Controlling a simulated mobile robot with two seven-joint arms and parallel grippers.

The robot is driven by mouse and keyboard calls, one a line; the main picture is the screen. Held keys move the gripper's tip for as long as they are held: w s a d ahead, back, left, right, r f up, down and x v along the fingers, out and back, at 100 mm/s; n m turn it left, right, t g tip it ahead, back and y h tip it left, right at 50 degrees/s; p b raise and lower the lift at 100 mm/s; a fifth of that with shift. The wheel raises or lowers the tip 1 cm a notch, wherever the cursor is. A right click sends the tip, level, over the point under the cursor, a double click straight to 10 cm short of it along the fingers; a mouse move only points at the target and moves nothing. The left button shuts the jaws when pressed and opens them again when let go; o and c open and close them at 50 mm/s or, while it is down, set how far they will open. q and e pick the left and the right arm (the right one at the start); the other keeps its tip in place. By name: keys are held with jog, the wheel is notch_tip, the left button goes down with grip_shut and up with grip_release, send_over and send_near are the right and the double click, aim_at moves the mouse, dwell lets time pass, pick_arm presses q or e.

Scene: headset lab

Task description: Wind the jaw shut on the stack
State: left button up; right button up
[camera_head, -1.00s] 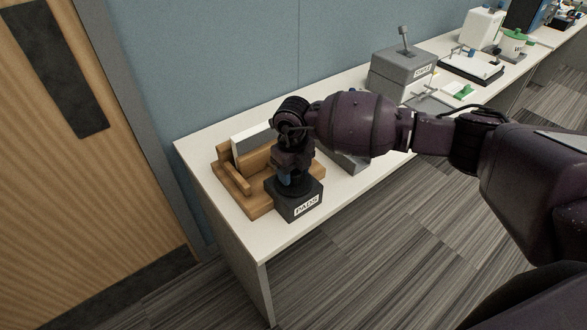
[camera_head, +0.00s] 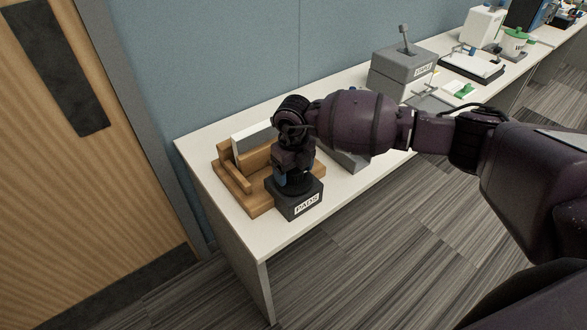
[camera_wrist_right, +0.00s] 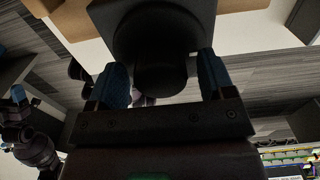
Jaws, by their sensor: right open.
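A wooden fixture (camera_head: 227,177) sits at the near left end of the white bench and holds a white-and-grey block, which looks like the stack (camera_head: 252,141). At its front right stands a dark box labelled PADS (camera_head: 301,204). My right gripper (camera_head: 294,179) points down over this box and hides its top. In the right wrist view, the blue fingertips of my right gripper (camera_wrist_right: 163,82) are open on either side of a dark round knob (camera_wrist_right: 160,62). I cannot tell whether they touch it. The wooden jaw is partly hidden behind my gripper.
The white bench (camera_head: 245,235) runs to the back right along a blue wall. A grey box with a lever (camera_head: 398,75), a tray (camera_head: 470,66) and a green-lidded pot (camera_head: 515,42) stand farther along. My forearm covers a grey object mid-bench. A wooden door is at left.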

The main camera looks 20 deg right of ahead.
pick_arm(q)
jog(key=shift+w+r, duration=0.25)
jog(key=shift+w, duration=0.05)
pick_arm(e)
notch_tip(320, 180, up, 11)
pick_arm(q)
jog(key=shift+s+f, duration=0.1)
jog(key=shift+s, duration=0.1)
pick_arm(e)
jog(key=shift+f, duration=0.1)
dwell(0.3)
